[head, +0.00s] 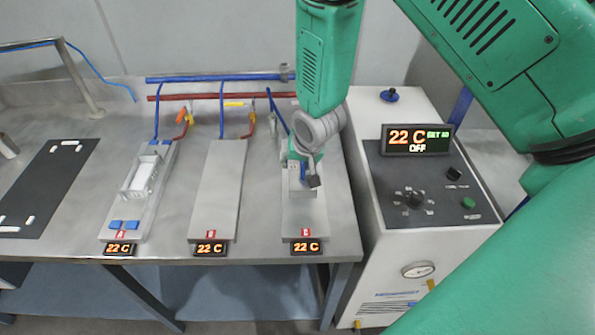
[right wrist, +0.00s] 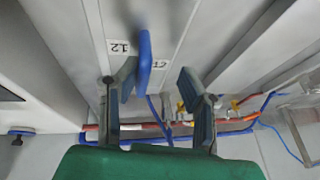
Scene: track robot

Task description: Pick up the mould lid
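My right gripper (head: 308,178) points down over the right-hand plate (head: 304,222) on the bench. A small light grey block (head: 294,178) shows beside and below it, partly hidden by the gripper; I cannot tell for sure that it is the mould lid. In the right wrist view the gripper (right wrist: 157,72) is open. An upright blue tab (right wrist: 145,65) stands between its fingers, close to the left finger, with a gap to the right finger. The tab's base is partly hidden, and contact with the left finger cannot be told. My left gripper is not in view.
The left plate (head: 126,211) holds a pale mould-like piece (head: 141,178) and blue pads. The middle plate (head: 215,190) is bare. Blue (head: 215,78) and red pipes run behind. A control cabinet (head: 405,245) reading 22 C stands right. A black mat (head: 45,185) lies left.

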